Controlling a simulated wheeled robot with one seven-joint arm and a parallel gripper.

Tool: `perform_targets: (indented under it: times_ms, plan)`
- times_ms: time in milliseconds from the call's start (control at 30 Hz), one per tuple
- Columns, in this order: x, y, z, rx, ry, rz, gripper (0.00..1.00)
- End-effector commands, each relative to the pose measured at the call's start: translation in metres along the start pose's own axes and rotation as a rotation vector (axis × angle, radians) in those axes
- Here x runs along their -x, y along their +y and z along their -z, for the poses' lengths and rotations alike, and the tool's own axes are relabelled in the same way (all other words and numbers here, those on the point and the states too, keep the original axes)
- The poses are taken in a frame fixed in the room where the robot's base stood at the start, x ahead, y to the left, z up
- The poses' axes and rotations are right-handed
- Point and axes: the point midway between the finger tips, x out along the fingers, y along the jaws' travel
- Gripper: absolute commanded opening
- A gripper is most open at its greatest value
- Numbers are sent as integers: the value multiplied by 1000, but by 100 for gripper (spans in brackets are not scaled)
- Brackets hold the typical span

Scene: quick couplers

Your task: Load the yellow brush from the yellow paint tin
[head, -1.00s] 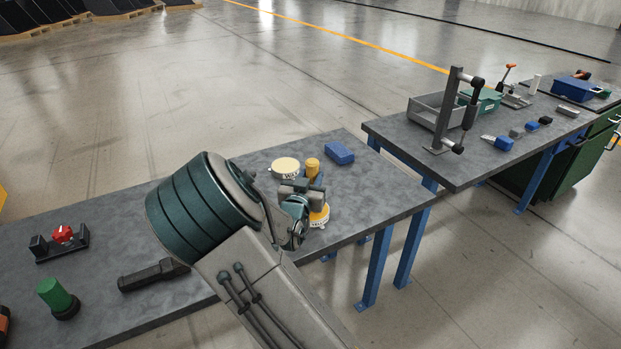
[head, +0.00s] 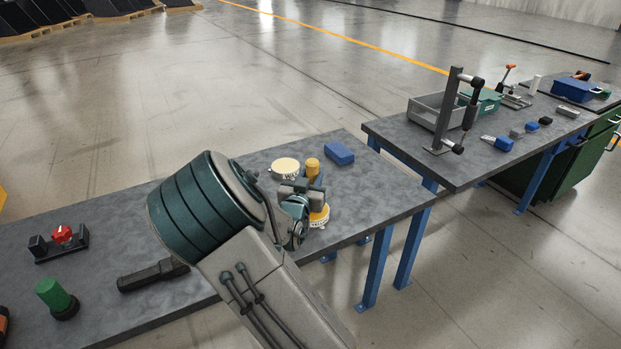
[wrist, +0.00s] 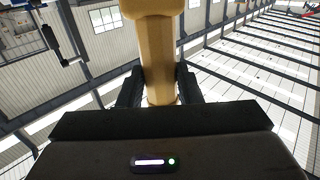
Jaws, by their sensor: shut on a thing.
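My gripper (wrist: 160,88) is shut on the tan-yellow handle of the yellow brush (wrist: 157,50), which stands between the two dark fingers in the wrist view. In the head view the yellow top of the brush (head: 312,166) shows just above my gripper (head: 309,185). The bristle end is hidden. The yellow paint tin (head: 320,215) stands on the grey table right below my gripper, partly covered by my wrist. I cannot tell whether the bristles touch the paint.
A cream-topped tin (head: 285,168) stands close behind, left of my gripper. A blue block (head: 339,153) lies at the table's back right. A red knob on a black stand (head: 62,235) and a green cylinder (head: 54,295) are at left. A second table (head: 480,165) stands right, across a gap.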

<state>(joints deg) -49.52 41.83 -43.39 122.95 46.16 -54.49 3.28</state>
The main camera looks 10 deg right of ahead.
Motion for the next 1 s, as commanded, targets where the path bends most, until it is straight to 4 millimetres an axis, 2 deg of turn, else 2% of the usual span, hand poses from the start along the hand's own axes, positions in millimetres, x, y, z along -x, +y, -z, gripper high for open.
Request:
perform_targets:
  times_ms: [33, 167, 800, 1000]
  plan:
    - [1, 0, -4, 4, -11, 0, 2]
    - [1, 0, 4, 4, -11, 0, 2]
    - [0, 0, 59, 0, -4, 0, 2]
    - [0, 0, 70, 1, -3, 0, 2]
